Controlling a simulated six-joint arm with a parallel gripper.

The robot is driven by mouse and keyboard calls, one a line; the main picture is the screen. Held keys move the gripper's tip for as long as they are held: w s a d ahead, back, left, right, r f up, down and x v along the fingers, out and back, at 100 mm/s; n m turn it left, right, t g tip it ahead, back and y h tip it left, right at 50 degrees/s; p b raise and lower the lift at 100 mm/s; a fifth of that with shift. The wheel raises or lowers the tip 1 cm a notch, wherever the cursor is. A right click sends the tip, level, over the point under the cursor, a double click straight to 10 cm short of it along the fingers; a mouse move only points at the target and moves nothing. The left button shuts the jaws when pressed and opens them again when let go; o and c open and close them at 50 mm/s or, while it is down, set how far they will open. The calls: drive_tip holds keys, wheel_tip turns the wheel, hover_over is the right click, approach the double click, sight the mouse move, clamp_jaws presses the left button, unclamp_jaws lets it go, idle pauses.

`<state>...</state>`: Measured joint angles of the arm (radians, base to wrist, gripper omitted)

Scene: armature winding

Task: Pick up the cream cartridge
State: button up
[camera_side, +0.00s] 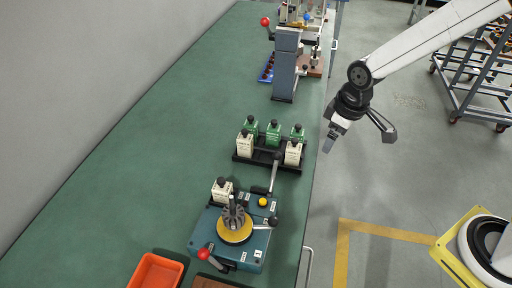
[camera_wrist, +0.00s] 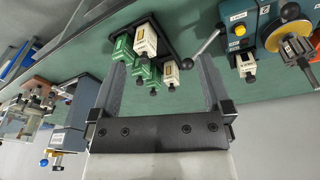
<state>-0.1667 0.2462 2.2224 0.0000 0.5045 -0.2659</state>
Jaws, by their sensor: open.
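My gripper (camera_side: 330,143) hangs in the air to the right of the bench edge, apart from everything, with its fingers pointing down. In the wrist view its jaws (camera_wrist: 160,62) are open and empty. A cream cartridge (camera_side: 245,146) stands at the left of a black rack (camera_side: 262,158); another cream cartridge (camera_side: 292,154) stands at its right. A third cream cartridge (camera_side: 222,190) is on the blue winding fixture (camera_side: 252,240). The wrist view shows cream cartridges in the rack (camera_wrist: 145,42) and at the fixture (camera_wrist: 247,67). Which one the task means cannot be told.
Several green cartridges (camera_side: 273,131) share the rack. A lever (camera_side: 274,172) stands between rack and fixture. A grey column station (camera_side: 285,70) stands farther back. An orange bin (camera_side: 156,271) is at the front. The green bench (camera_side: 150,150) is clear on the left.

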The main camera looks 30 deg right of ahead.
drive_tip(key=w+a+f+n+g, duration=0.1)
drive_tip(key=w+a+f+n, duration=0.1)
drive_tip(key=w+a+n, duration=0.7)
drive_tip(key=n+g, duration=0.1)
drive_tip(key=n, duration=0.3)
hover_over(222, 189)
drive_tip(key=f, duration=0.4)
drive_tip(key=shift+w+f, duration=0.15)
drive_tip(key=shift+w, duration=0.15)
drive_tip(key=shift+d+f, duration=0.1)
drive_tip(key=shift+f, duration=1.2)
drive_tip(key=shift+w+d+f, duration=0.1)
drive_tip(key=shift+f, duration=2.5)
drive_tip(key=c, duration=1.1)
drive_tip(key=shift+c, duration=0.2)
